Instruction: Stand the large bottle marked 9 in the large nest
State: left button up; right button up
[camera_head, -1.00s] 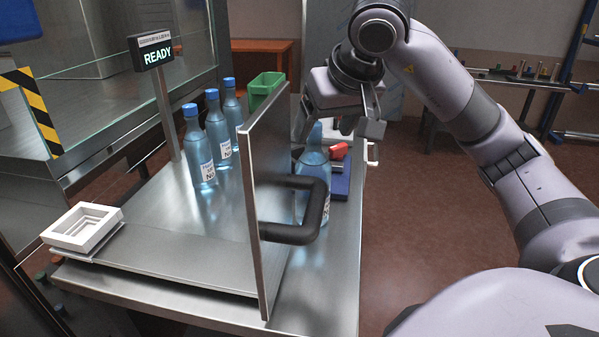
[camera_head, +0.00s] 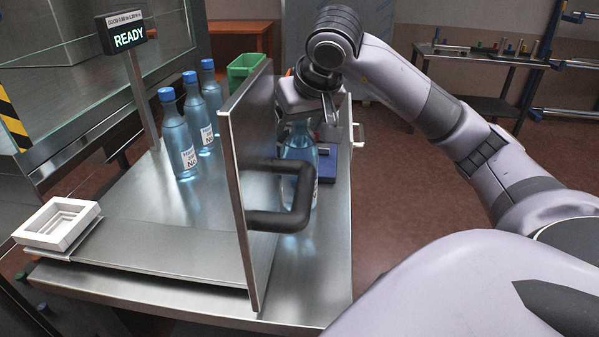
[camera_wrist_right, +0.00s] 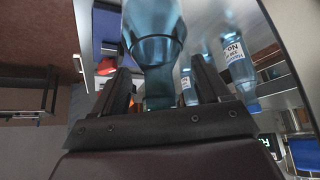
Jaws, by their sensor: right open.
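A large blue bottle (camera_head: 299,148) stands upright on the steel table, right of the upright panel. The panel and its black handle hide part of it, and no 9 is readable on its label. My right gripper (camera_head: 318,118) is open at the bottle's top and hides its cap. In the right wrist view the bottle (camera_wrist_right: 150,18) has its neck between the two open fingers (camera_wrist_right: 160,85); I cannot tell whether they touch it. A white stepped square nest (camera_head: 58,226) sits empty on a ledge at the table's left. My left gripper is not in view.
The steel panel (camera_head: 243,180) with a black handle (camera_head: 280,219) stands between bottle and nest. Several other blue bottles (camera_head: 180,146) stand left of it, near a READY sign (camera_head: 129,38). A blue block (camera_head: 328,164) is beyond the bottle. The table's front left is clear.

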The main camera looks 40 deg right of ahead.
grip_shut()
jog(key=shift+f, duration=0.1)
jog(key=shift+s+a+f, duration=0.1)
dwell(1.2)
